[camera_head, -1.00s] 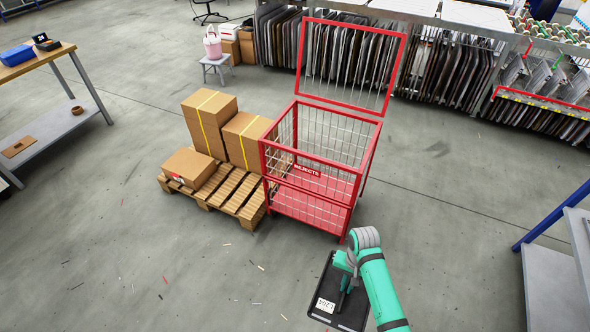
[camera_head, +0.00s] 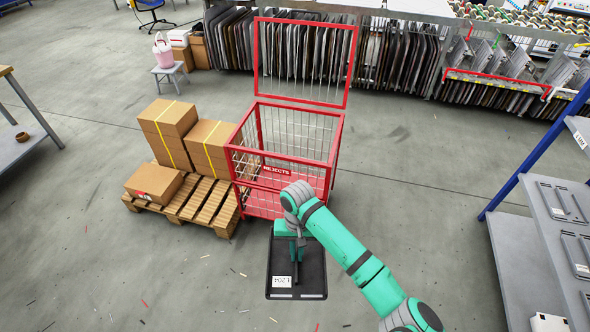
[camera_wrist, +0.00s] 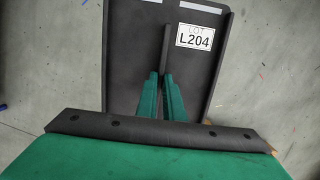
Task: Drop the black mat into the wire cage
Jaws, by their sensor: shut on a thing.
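The black mat (camera_head: 312,268) is a flat dark rectangle with a raised rim and a white label reading L204. My gripper (camera_head: 296,262) is shut on it by an upright ridge in its middle and holds it in front of the cage. In the wrist view the green fingers (camera_wrist: 163,100) close on the ridge of the mat (camera_wrist: 130,70). The red wire cage (camera_head: 287,160), marked REJECTS, stands beyond the mat. Its lid is raised at the back and its top is open. The mat appears apart from the cage, nearer to me.
A wooden pallet (camera_head: 188,204) with several cardboard boxes (camera_head: 168,125) stands left of the cage. A grey shelf with blue posts (camera_head: 540,150) is at the right. Racks of hanging panels (camera_head: 400,60) line the back. The floor right of the cage is clear.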

